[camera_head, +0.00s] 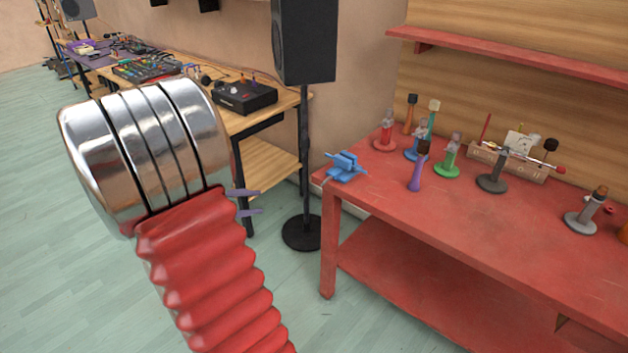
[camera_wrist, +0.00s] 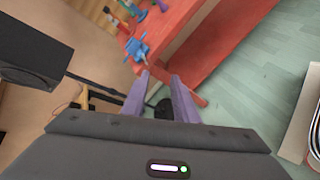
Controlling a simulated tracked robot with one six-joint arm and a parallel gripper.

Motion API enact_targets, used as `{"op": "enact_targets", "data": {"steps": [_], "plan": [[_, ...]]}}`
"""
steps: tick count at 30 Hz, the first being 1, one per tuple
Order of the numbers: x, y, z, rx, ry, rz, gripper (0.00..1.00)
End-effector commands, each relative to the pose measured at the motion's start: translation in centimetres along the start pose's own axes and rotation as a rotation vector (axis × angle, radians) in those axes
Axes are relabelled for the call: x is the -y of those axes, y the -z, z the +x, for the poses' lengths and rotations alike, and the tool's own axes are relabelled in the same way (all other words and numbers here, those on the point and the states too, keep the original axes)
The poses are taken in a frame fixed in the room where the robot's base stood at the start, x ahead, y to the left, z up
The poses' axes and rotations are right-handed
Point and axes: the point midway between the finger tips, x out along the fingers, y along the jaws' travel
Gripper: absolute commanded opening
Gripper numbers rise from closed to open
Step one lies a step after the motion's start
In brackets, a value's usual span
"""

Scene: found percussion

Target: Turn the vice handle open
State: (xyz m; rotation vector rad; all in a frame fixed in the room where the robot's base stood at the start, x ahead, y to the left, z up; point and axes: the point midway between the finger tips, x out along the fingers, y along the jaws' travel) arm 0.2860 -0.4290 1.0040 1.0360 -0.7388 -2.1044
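A small blue vice (camera_head: 345,167) sits on the left front corner of the red workbench (camera_head: 440,215). A thin grey bar that looks like its handle (camera_head: 326,178) sticks out at its lower left; its exact position is hard to make out. The vice also shows in the wrist view (camera_wrist: 138,48), above and left of the fingertips. My gripper (camera_head: 261,201) has two purple fingers. They are spread apart with nothing between them, and this shows clearly in the wrist view (camera_wrist: 159,77). The fingers are apart from the vice, to its left in the head view.
A black speaker (camera_head: 304,40) on a stand with a round base (camera_head: 303,233) stands left of the bench. Several coloured tools and holders stand on the bench, including a purple one (camera_head: 418,172) near the vice. A wooden table (camera_head: 250,118) with equipment is behind. The floor at left is clear.

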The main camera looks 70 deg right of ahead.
Motion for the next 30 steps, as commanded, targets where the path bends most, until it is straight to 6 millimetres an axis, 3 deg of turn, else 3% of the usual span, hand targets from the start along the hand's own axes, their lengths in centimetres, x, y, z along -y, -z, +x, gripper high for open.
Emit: {"op": "enact_targets", "data": {"steps": [1,14,24,30], "plan": [[-0.2,0.3,1.6,0.03,-0.02,-0.023,0.27],[-2.2,3.4,12.8,0.196,-0.219,-0.22,0.27],[-0.8,6.3,21.6,0.256,-0.359,-0.381,0.27],[0.2,7.4,24.4,0.26,-0.408,-0.433,0.27]]}}
